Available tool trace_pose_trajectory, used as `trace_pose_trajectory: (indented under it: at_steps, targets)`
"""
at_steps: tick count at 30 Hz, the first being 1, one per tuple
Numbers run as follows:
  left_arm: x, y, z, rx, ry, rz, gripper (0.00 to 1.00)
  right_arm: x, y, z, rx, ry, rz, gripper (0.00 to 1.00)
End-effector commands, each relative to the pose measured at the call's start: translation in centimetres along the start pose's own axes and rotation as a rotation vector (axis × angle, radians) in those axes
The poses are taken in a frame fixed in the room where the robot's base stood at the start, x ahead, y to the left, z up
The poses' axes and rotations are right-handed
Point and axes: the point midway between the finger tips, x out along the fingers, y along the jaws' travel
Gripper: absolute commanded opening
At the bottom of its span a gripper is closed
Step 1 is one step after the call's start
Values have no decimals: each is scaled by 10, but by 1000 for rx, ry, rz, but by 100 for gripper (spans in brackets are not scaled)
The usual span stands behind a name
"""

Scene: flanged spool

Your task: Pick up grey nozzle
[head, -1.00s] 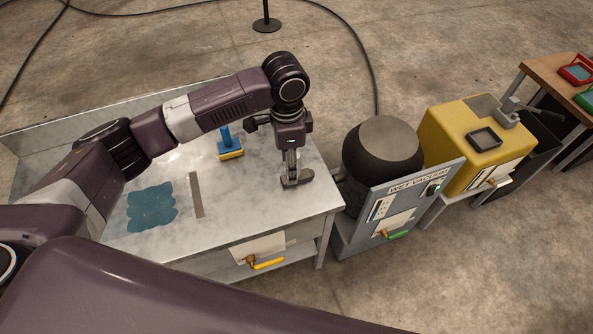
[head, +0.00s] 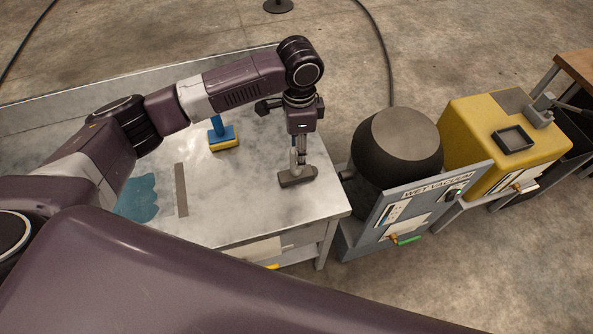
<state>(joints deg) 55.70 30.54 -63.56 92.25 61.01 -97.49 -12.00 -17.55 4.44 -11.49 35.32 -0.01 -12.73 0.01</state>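The grey nozzle (head: 296,178) is a dark grey, low, wide piece at the right end of the metal table, near its right edge. My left gripper (head: 299,164) points straight down over it, with its fingertips at the nozzle's upper part. The fingers look narrow from here, and the view does not show whether they are closed on it. The nozzle appears to be at the tabletop; any small gap under it cannot be made out. My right gripper is out of view.

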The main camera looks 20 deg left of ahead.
Motion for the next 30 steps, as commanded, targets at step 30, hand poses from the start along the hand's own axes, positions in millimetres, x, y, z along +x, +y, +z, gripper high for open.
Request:
trace_pose_trajectory:
  at_steps: [30]
  targets:
    - [71,-5,5,1,0,-1,22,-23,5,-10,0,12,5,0]
